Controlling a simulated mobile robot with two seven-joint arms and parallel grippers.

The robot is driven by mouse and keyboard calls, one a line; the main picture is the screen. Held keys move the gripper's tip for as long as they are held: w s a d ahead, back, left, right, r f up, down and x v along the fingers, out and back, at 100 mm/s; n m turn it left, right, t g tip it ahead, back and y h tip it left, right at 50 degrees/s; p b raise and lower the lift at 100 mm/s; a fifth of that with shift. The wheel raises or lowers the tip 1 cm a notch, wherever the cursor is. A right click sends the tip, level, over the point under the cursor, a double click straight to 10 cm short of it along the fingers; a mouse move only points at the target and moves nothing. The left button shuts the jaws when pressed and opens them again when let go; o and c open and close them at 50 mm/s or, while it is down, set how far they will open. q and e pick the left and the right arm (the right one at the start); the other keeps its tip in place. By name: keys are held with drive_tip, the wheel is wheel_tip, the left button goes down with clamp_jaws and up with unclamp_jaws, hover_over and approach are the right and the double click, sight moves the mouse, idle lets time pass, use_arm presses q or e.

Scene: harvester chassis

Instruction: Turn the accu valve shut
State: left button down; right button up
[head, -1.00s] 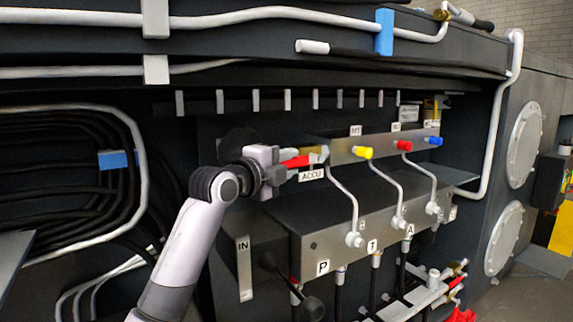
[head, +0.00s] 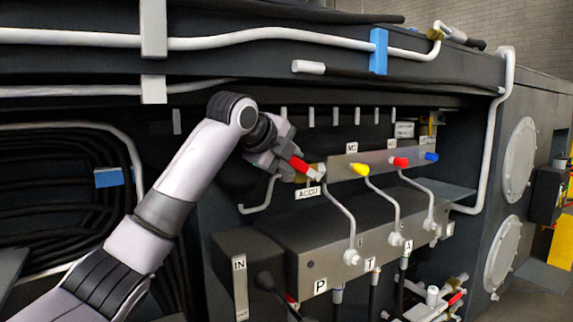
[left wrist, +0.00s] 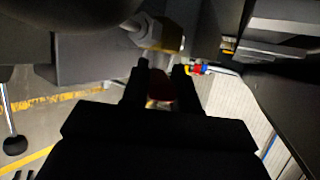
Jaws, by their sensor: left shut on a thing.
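The accu valve has a red handle (head: 302,165) beside a brass fitting, above the ACCU label (head: 308,192). In the head view the handle slants down to the right from my left gripper (head: 284,155). My left gripper is shut on the red handle, coming from the upper left. In the left wrist view the dark red handle (left wrist: 160,86) lies between the two black fingers (left wrist: 160,75), with the brass and grey fitting (left wrist: 158,35) beyond. My right gripper is not in view.
Yellow (head: 361,169), red (head: 398,162) and blue (head: 431,156) caps line the metal block to the right. Bent grey pipes (head: 340,212) run down to the lower block (head: 330,250). A white pipe (head: 250,42) crosses above.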

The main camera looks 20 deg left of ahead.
use_arm(q)
drive_tip(key=shift+w+d+r, duration=0.1)
drive_tip(key=shift+r, duration=0.05)
idle(0.4)
drive_tip(key=c, duration=0.9)
unclamp_jaws()
drive_tip(key=shift+c, duration=0.2)
drive_tip(key=s+a+r+b, duration=0.1)
drive_tip(key=s+b, duration=0.1)
drive_tip(key=s, duration=0.6)
drive_tip(key=s+a+r+b, duration=0.1)
drive_tip(key=s+a+b, duration=0.1)
drive_tip(key=s, duration=0.6)
drive_tip(key=shift+r+b, duration=0.35)
drive_tip(key=shift+b, duration=0.15)
